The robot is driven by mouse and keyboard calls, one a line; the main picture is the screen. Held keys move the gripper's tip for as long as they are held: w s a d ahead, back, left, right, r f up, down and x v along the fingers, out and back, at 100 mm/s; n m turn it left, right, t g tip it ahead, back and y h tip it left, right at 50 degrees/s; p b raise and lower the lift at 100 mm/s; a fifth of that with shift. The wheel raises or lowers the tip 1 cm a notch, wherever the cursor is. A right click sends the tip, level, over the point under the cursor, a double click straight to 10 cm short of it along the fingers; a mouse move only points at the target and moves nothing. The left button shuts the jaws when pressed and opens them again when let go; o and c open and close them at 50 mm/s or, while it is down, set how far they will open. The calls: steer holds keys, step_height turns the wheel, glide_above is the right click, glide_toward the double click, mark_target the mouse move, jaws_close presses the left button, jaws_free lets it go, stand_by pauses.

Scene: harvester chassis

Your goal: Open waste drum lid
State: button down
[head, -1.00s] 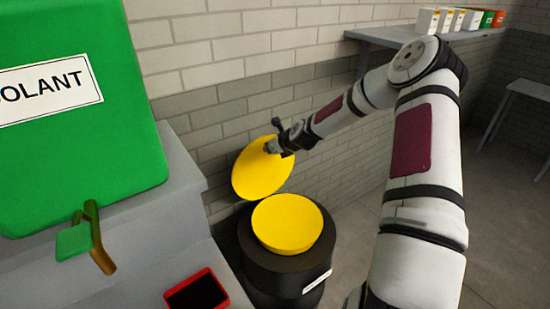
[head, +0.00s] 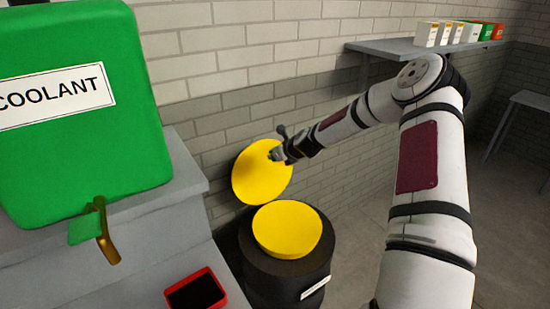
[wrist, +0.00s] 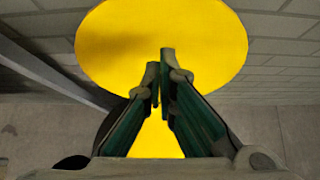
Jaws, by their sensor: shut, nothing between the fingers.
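The waste drum (head: 262,264) is black with a yellow funnel-like top (head: 287,229) and stands below the wall in the head view. Its round yellow lid (head: 257,178) is raised and tilted up at the back, near the brick wall. My gripper (head: 274,156) is at the upper right part of the raised lid in the head view; whether it touches cannot be told. In the wrist view my gripper (wrist: 160,62) has its fingers close together with nothing between them, in front of the yellow lid (wrist: 210,40). More yellow shows below, between the fingers.
A green coolant tank (head: 80,140) with a brass tap (head: 106,240) stands on a grey bench at left. A red-rimmed tray (head: 197,290) sits left of the drum. A wall shelf (head: 400,50) with several boxes is at upper right.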

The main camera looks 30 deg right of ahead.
steer(key=s+r, duration=0.5)
steer(key=r, duration=0.3)
steer(key=shift+s+r+p, duration=0.15)
steer(key=shift+s+p, duration=0.15)
steer(key=shift+s, duration=0.05)
steer(key=s+a+r+n+g, duration=0.2)
steer(key=s+a+r+n, duration=0.35)
steer(key=a+n, duration=0.3)
steer(key=s+a+r+n+g, duration=0.2)
steer(key=s+a+r+n, duration=0.2)
steer(key=s+a+n, duration=0.35)
steer(key=s+a+r+n, duration=0.2)
steer(key=s+n, duration=0.4)
steer(key=s, duration=0.3)
steer(key=s+a+r+n, duration=0.3)
steer(key=s+r+n, duration=0.1)
steer(key=s+n, duration=0.3)
steer(key=s+a+r+n+g, duration=0.1)
steer(key=s+r+n, duration=0.3)
steer(key=s, duration=0.6)
steer(key=a+n, duration=0.1)
steer(key=n, duration=0.1)
steer(key=shift+s+a+n, duration=0.25)
steer(key=shift+s+n, duration=0.05)
steer(key=shift+s, duration=0.05)
